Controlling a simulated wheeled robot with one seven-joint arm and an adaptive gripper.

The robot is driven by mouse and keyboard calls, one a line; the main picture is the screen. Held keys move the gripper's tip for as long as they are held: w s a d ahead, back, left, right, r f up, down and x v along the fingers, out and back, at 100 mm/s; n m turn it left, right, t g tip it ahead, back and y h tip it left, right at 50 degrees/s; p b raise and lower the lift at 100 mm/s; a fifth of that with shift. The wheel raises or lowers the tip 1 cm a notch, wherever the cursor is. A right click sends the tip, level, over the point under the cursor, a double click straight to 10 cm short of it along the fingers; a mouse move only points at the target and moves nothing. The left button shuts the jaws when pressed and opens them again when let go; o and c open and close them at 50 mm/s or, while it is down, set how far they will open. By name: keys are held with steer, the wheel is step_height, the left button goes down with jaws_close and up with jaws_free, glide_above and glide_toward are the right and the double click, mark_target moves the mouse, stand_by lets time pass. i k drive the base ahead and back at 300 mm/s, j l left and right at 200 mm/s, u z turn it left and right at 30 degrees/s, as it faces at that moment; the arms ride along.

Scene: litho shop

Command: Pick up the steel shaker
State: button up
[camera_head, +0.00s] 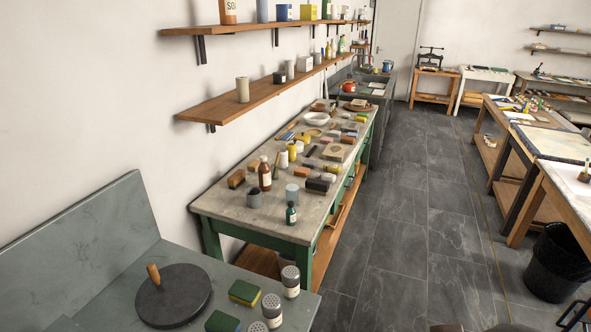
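Three similar shakers with perforated grey metal tops stand in the lower part of the view, near the front right edge of the grey-green bench. The farthest shaker (290,282) is upright and shows a pale label. The second shaker (271,310) stands just nearer, also upright with a label. The third shaker (257,327) is cut off by the bottom edge, with only its top showing.
Beside the shakers are a green-and-yellow sponge (244,292), another sponge (222,322) and a dark round disc (173,297) with a wooden handle. Behind stands a crowded green-legged table (222,206). The floor (397,247) to the right is clear up to a black bin (558,262).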

mark_target(271, 304)
steer(key=u, duration=3.75)
steer(key=z, duration=2.7)
steer(key=l+z, duration=0.1)
steer(key=k+l+u, duration=0.2)
steer(key=k+l, duration=0.05)
